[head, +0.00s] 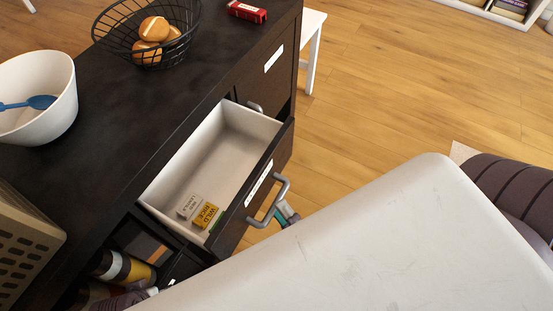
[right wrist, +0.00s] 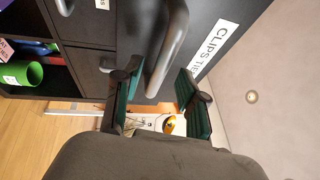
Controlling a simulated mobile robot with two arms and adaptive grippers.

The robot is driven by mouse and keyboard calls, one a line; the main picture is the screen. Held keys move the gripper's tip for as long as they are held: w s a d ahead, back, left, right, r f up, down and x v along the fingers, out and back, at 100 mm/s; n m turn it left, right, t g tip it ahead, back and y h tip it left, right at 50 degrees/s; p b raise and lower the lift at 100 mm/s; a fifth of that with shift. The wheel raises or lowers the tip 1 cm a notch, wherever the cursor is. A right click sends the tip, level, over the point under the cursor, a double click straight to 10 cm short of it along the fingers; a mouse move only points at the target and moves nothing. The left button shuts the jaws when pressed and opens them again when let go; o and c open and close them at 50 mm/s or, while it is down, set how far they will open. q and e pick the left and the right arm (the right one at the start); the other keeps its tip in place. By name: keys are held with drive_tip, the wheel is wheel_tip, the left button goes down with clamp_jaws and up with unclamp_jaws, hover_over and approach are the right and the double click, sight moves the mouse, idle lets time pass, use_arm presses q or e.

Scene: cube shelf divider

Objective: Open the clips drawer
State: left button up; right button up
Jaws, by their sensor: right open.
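A dark drawer with a white inside (head: 215,150) stands pulled out of the dark cabinet. Its front has a white label (head: 259,183) too small to read in the head view, and a grey bar handle (head: 270,202). In the right wrist view a label reading "CLIPS TIES" (right wrist: 213,48) is on the drawer front beside the grey handle (right wrist: 169,50). My right gripper (right wrist: 160,88) is open, its teal fingers either side of the handle's end; contact cannot be told. In the head view only its fingertip (head: 288,213) shows beside the handle. My left gripper is not seen.
Two small boxes, one yellow (head: 206,214), lie in the drawer's near end. A white bowl (head: 40,95), a wire basket (head: 148,40) and a red box (head: 247,12) stand on the cabinet top. Another closed, labelled drawer is farther back. Wooden floor (head: 400,80) is clear at right.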

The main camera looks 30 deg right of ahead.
drive_tip(key=v, duration=0.9)
drive_tip(key=shift+s+f, duration=0.15)
